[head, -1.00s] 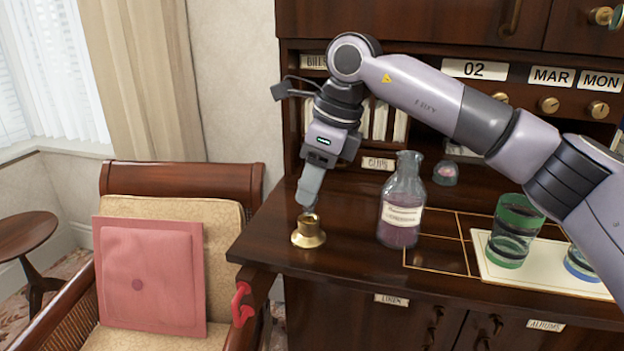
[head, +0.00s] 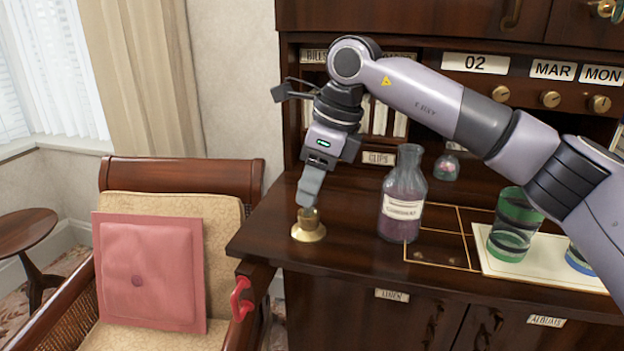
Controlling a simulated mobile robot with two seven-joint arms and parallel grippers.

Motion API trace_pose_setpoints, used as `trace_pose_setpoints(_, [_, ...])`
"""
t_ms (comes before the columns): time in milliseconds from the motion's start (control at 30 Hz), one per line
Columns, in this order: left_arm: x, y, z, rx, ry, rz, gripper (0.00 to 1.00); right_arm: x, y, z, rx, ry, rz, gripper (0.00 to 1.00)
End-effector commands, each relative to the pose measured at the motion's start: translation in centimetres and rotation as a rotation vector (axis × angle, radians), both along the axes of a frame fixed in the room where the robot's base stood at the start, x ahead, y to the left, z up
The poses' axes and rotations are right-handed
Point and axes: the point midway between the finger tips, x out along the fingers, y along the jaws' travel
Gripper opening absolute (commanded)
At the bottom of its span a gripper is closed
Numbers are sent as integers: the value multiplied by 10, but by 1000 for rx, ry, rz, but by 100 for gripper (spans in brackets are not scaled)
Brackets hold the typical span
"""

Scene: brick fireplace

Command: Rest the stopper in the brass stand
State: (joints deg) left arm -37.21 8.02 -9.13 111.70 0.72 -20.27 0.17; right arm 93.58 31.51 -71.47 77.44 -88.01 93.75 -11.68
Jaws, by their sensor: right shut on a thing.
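The brass stand (head: 308,232) is a small flared cup on the desk top, near its left end. My right gripper (head: 308,203) points down right over the stand, its fingertips at the stand's mouth. It is shut on the stopper, which is mostly hidden by the fingers and the stand's rim. I cannot tell how deep the stopper sits in the stand. A glass bottle (head: 402,196) with a label and purplish contents stands open to the right. My left gripper is not in view.
A pale tray (head: 500,262) with banded glasses (head: 514,225) lies at the right. Gold lines (head: 440,262) mark the desk top. A small glass dome (head: 446,167) stands behind the bottle. An armchair with a pink cushion (head: 150,272) is at the left.

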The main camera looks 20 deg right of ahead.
Motion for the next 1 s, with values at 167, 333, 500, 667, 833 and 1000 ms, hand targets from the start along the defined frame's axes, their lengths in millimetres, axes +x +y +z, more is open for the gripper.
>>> trace_pose_setpoints(167, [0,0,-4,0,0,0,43,0,0,-5,1,-1,0,16])
trace_pose_setpoints(333, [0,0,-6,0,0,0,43,0,0,-10,0,0,0,16])
trace_pose_setpoints(500, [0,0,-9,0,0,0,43,0,0,-14,0,0,0,16])
trace_pose_setpoints(667, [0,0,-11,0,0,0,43,0,0,-18,0,0,0,16])
trace_pose_setpoints(833, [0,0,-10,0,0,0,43,0,0,-17,0,0,0,67])
trace_pose_setpoints(1000, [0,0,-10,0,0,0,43,0,0,-17,0,0,0,67])
